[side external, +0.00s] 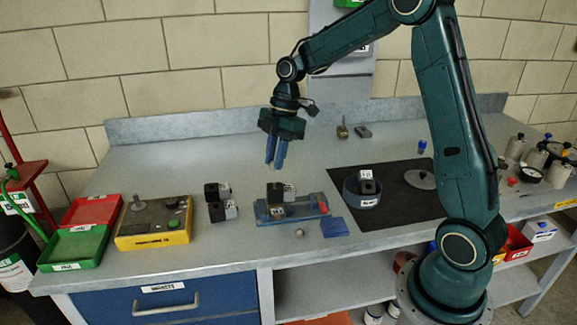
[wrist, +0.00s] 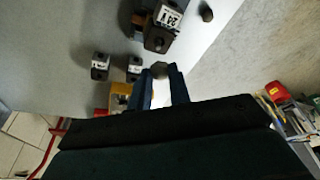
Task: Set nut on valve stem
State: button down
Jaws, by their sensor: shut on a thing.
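My gripper (side external: 275,163) points down, high above the bench, with its blue fingers close together. In the wrist view a small dark hexagonal nut (wrist: 160,69) sits at the fingertips (wrist: 162,80), which are shut on it. In the side view the nut is too small to make out. A black and white labelled valve block (side external: 281,193) sits in a blue vise (side external: 262,210) below the gripper. The block also shows in the wrist view (wrist: 168,17), apart from the nut, with a dark round end on its black part. I cannot clearly make out the stem.
Two labelled black blocks (side external: 217,192) stand left of the vise, near a yellow-fronted box (side external: 155,240) and red and green trays (side external: 75,248). A small round part (side external: 300,232) lies near the front edge. A blue-grey round container (side external: 362,191) sits on a dark mat to the right.

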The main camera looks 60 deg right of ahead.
jog(key=shift+f, duration=1.55)
jog(key=shift+f, duration=0.9)
dwell(0.4)
jog(key=c, duration=0.8)
grip_release()
jog(key=shift+r, duration=0.15)
jog(key=shift+r, duration=3.35)
jog(key=shift+r, duration=0.1)
